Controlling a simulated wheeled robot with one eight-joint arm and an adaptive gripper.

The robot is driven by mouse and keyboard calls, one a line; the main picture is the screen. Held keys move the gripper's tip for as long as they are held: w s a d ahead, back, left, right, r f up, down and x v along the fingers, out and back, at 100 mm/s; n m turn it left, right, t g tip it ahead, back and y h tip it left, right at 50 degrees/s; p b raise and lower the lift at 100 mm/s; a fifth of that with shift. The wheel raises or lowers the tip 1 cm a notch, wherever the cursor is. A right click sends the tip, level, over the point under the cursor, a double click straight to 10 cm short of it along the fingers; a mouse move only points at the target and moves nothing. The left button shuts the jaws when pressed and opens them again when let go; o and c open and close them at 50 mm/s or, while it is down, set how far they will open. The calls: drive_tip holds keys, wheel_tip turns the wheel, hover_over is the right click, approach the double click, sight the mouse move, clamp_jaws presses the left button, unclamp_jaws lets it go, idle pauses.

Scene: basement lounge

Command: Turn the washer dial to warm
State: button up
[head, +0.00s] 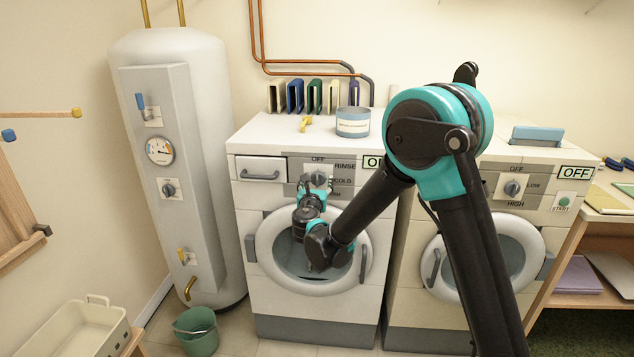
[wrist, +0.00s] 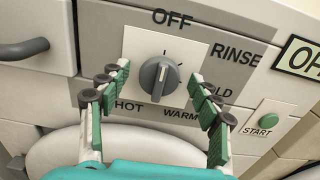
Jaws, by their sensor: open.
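The washer (head: 262,222) is the white front-loader on the left, with a round door. Its dial (wrist: 158,78) is a grey knob on a pale plate, with OFF above it, RINSE and a partly hidden COLD on the right, and WARM and HOT below. The knob's ridge stands nearly upright, roughly in line with OFF. My gripper (wrist: 160,72) is open, with one finger on each side of the dial and gaps between the fingers and the knob. In the head view my gripper (head: 315,184) is at the washer's panel and partly covers the dial.
A START button (wrist: 268,118) and an OFF display (wrist: 302,55) lie right of the dial. A drawer handle (wrist: 24,48) is at left. A second machine (head: 420,262) with its own dial (head: 512,189) stands right. A boiler (head: 178,80) stands left.

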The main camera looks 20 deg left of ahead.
drive_tip(key=shift+w, duration=0.15)
drive_tip(key=shift+c, duration=0.3)
drive_tip(key=c, duration=1.1)
drive_tip(key=shift+o, duration=0.2)
